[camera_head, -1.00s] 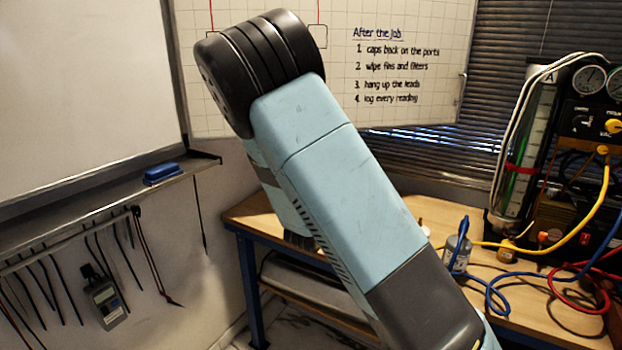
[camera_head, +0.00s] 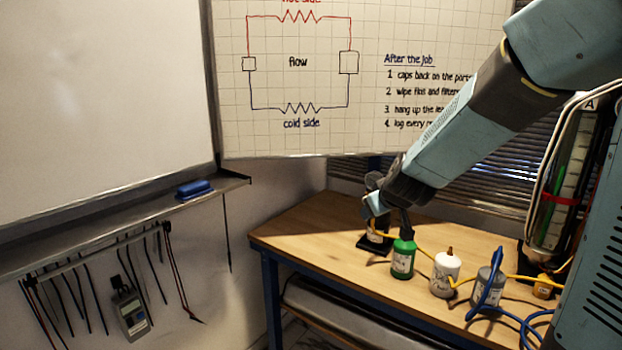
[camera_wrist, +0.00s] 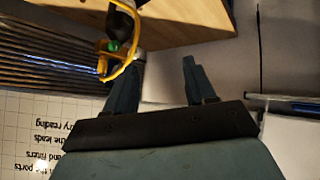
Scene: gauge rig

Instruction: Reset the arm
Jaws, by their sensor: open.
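My arm reaches from the upper right of the head view down to the left, over the far side of the wooden bench (camera_head: 300,226). My gripper (camera_head: 370,193) is at its end, above and behind the green bottle (camera_head: 403,258). In the wrist view my gripper (camera_wrist: 162,62) has its two fingers apart, with nothing held between them. A yellow lead (camera_wrist: 125,72) shows close by the left finger in that view; I cannot tell whether it touches.
A white bottle (camera_head: 445,273) and a grey bottle (camera_head: 487,287) stand on the bench near the blue lead (camera_head: 510,316). The tall gauge cylinder (camera_head: 560,200) stands at the right. A whiteboard (camera_head: 100,90) hangs at the left. The bench's left front is clear.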

